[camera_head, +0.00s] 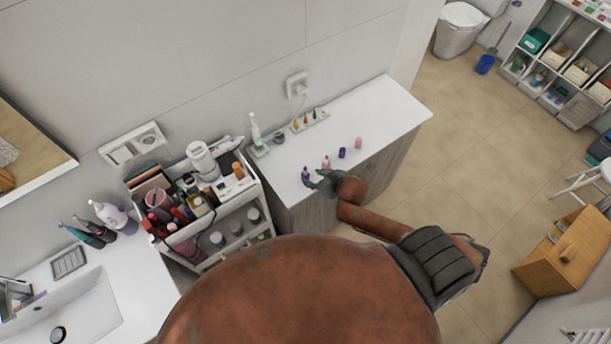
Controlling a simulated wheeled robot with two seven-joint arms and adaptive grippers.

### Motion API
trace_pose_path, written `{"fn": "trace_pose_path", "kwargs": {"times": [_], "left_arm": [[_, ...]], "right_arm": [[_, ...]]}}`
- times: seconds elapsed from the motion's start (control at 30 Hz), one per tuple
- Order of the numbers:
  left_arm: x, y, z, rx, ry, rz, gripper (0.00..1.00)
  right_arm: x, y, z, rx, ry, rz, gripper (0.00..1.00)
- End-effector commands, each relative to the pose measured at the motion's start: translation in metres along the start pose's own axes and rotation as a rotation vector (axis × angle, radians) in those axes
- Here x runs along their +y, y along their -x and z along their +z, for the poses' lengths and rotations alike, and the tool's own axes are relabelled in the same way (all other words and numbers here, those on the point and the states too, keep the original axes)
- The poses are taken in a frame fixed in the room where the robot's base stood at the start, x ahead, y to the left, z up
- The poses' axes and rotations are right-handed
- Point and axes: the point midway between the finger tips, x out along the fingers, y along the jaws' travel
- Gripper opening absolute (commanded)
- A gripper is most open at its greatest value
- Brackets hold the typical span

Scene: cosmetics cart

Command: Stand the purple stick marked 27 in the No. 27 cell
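A small purple stick (305,173) stands upright on the white counter, right at the fingertips of my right gripper; its number is too small to read. My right gripper (312,179) appears open, with its fingers spread toward this stick, and I cannot tell whether they touch it. A narrow rack (311,122) with several small coloured sticks stands at the back of the counter by the wall. Its cell numbers cannot be read. My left gripper is not in view.
A pink stick (326,162) stands just behind my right gripper. A dark purple piece (342,153) and a pink piece (358,143) stand farther right. A white bottle (255,130) is left of the rack. A loaded cart (252,184) adjoins the counter. The counter's right end is clear.

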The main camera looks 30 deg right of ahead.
Motion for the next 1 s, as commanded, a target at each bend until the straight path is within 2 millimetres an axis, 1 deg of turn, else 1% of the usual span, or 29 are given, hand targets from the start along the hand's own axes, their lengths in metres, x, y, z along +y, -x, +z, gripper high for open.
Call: {"fn": "trace_pose_path", "kwargs": {"times": [0.03, 0.23, 0.37, 0.43, 0.53, 0.63, 0.83, 1.0], "left_arm": [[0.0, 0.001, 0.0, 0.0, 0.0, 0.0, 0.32], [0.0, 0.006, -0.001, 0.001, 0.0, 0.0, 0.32], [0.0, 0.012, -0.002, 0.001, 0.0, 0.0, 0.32], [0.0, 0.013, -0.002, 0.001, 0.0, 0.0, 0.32], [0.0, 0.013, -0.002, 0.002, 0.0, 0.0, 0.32], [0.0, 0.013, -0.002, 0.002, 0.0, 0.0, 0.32], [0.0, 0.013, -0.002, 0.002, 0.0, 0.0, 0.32], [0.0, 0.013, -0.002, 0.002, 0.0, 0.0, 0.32]], "right_arm": [[-0.001, -0.006, -0.002, 0.002, -0.001, 0.0, 0.4], [-0.001, -0.025, -0.004, 0.0, 0.0, 0.001, 0.4], [-0.001, -0.043, -0.008, 0.001, 0.001, 0.002, 0.4], [-0.001, -0.053, -0.007, 0.0, 0.001, 0.001, 0.4], [-0.001, -0.062, -0.006, 0.0, 0.001, 0.0, 0.4], [-0.001, -0.066, -0.006, 0.0, 0.002, 0.0, 0.4], [-0.001, -0.066, -0.005, 0.0, 0.002, 0.0, 0.4], [-0.001, -0.066, -0.005, 0.0, 0.002, 0.0, 0.28]]}}
